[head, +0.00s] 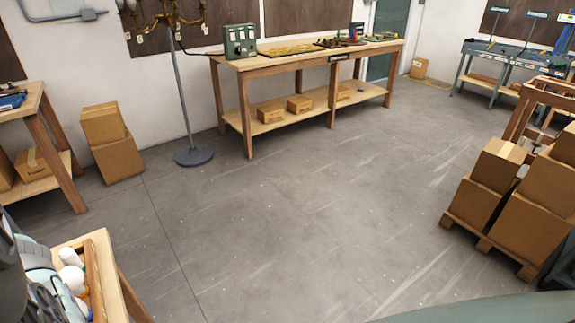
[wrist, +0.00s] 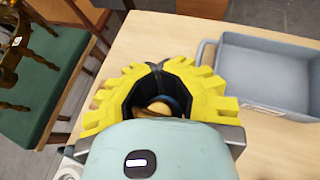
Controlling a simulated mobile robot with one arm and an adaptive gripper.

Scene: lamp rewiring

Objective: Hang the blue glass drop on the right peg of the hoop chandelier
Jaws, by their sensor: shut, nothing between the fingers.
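My gripper (wrist: 158,72) shows in the wrist view with its yellow ribbed fingers shut, their tips meeting over a pale wooden tabletop (wrist: 180,35). Through the gap between the fingers I see a small orange-brown shape with a dark blue curved edge. I cannot tell what it is. The blue glass drop cannot be made out in either view. In the head view, a brass branched chandelier (head: 173,19) is at the top left on a grey stand, cut off by the top edge. I cannot tell if it is the hoop chandelier, and no right peg can be made out.
A blue-grey tray (wrist: 265,92) stands on the tabletop right of my gripper. In the head view, a wooden tray with white bulbs (head: 72,279) is at bottom left. A long workbench (head: 262,61) stands at the back; cartons (head: 522,203) stand right. The middle floor is clear.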

